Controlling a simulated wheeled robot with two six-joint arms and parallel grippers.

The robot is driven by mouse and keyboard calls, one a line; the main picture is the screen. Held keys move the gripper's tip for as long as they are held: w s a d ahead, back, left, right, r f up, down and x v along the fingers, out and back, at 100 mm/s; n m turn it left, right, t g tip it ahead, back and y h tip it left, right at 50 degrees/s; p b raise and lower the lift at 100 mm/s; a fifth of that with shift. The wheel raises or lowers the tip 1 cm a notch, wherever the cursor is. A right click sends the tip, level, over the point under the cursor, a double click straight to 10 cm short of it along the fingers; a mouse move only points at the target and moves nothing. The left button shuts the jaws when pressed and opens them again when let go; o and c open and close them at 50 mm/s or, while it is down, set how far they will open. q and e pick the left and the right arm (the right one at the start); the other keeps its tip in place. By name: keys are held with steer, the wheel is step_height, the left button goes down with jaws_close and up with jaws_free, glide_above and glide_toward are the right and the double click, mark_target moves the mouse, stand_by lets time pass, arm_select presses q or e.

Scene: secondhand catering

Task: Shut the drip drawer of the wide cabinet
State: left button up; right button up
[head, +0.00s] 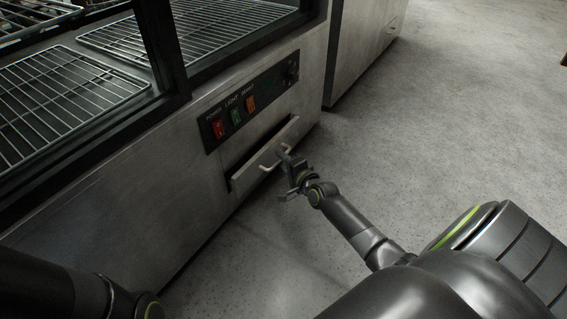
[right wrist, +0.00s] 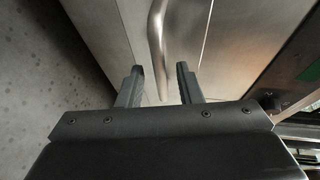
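The wide cabinet (head: 130,220) has a grey metal front with wire shelves behind its upper opening. Its drip drawer (head: 250,174) stands out a little from the front, below the switch panel, with a dark gap behind its top edge. The drawer has a pale bar handle (head: 284,154), which also shows in the right wrist view (right wrist: 156,40). My right gripper (head: 285,168) is at the handle. In the right wrist view its two fingers (right wrist: 160,84) are apart, with the lower end of the handle between them; contact is not clear. My left gripper is out of the head view; only part of that arm shows.
A switch panel (head: 250,104) with red, green and orange switches sits above the drawer. Another metal cabinet (head: 362,45) stands beyond to the right. The grey floor (head: 460,120) right of the cabinets is clear.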

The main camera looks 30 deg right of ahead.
mark_target(271, 155)
jaws_close()
steer(key=shift+w+a+r, duration=0.1)
steer(key=shift+w+a, duration=0.25)
steer(key=shift+w, duration=0.5)
steer(key=shift+w+a, duration=0.3)
steer(key=shift+w, duration=0.55)
steer(key=shift+c, duration=2.2)
jaws_free()
steer(key=o, duration=0.4)
steer(key=shift+w+a, duration=0.1)
steer(key=shift+o, duration=0.2)
